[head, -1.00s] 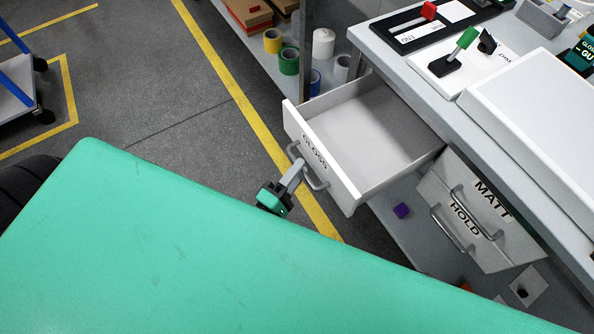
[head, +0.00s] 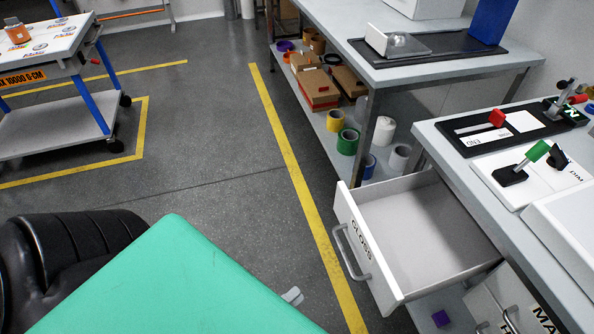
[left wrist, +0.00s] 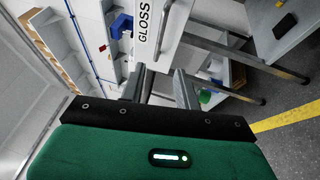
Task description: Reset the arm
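The drawer marked GLOSS (head: 362,240) stands pulled out and empty under the bench on the right, with its grey handle (head: 348,254) free. Only a light grey fingertip of my left gripper (head: 292,296) shows in the head view, past the edge of my green body and apart from the handle. In the left wrist view the two grey fingers of this gripper (left wrist: 162,88) stand apart with nothing between them. The GLOSS front (left wrist: 152,30) shows beyond them. My right gripper is in neither view.
The bench (head: 440,140) on the right bears a slider with a red knob (head: 496,117) and a lever with a green knob (head: 537,151). A shelf at the back holds tape rolls (head: 347,141) and boxes. A trolley (head: 60,130) stands far left. The floor between is clear.

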